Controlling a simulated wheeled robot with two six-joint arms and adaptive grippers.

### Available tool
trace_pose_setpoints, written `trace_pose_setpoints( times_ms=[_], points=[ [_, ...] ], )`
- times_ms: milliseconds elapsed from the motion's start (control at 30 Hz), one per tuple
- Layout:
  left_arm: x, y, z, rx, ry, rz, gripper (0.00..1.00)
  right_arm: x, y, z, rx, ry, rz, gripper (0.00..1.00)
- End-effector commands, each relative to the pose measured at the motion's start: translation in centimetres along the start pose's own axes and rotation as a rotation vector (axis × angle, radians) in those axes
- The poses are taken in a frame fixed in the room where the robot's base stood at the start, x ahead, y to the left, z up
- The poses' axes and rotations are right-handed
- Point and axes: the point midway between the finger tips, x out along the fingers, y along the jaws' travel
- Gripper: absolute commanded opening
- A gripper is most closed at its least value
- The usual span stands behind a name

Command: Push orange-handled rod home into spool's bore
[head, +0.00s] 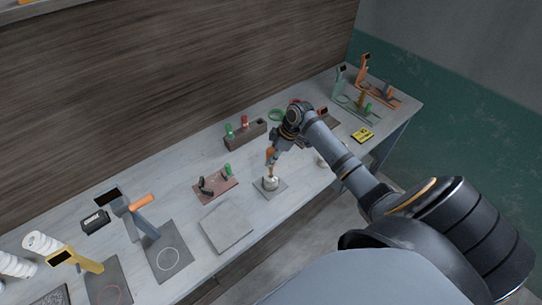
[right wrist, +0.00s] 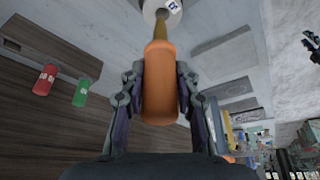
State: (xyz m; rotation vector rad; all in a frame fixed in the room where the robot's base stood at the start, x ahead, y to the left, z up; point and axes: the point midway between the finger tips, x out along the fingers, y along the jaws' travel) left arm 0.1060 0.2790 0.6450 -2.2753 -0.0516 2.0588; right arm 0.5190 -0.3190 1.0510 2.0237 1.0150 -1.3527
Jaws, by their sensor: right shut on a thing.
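The orange-handled rod (head: 270,155) stands nearly upright over the pale spool (head: 270,183) in the head view. The spool sits on a small grey plate (head: 283,190). In the right wrist view my right gripper (right wrist: 160,75) is shut on the orange handle (right wrist: 160,100), one finger on each side. The rod's brass shaft (right wrist: 160,30) runs from the handle to the spool (right wrist: 168,8), which is cut off by the top edge. A length of shaft shows between handle and spool. The bore is hidden, so I cannot tell how deep the tip is. My left gripper is not in view.
A reddish tray (head: 213,190) with dark pieces and a green-topped item lies left of the spool. A bare grey slab (head: 226,228) lies to its front left. A brown holder (head: 246,135) with red and green items stands behind. The bench's front edge is close.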

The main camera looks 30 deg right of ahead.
Motion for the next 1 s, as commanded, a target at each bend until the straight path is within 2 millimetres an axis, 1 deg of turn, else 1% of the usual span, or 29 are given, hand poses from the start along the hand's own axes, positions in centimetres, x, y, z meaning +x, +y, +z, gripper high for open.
trace_pose_setpoints(
  times_ms=[533,733,1000],
  points=[
    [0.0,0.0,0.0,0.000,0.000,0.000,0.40,-2.9,0.0,-1.2,-0.001,0.001,0.002,0.00],
    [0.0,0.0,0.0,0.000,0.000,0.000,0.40,-3.3,0.0,-1.4,-0.001,0.001,0.000,0.00],
    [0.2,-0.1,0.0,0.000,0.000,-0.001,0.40,-3.0,0.1,-1.5,0.003,0.002,0.002,0.00]
  ],
)
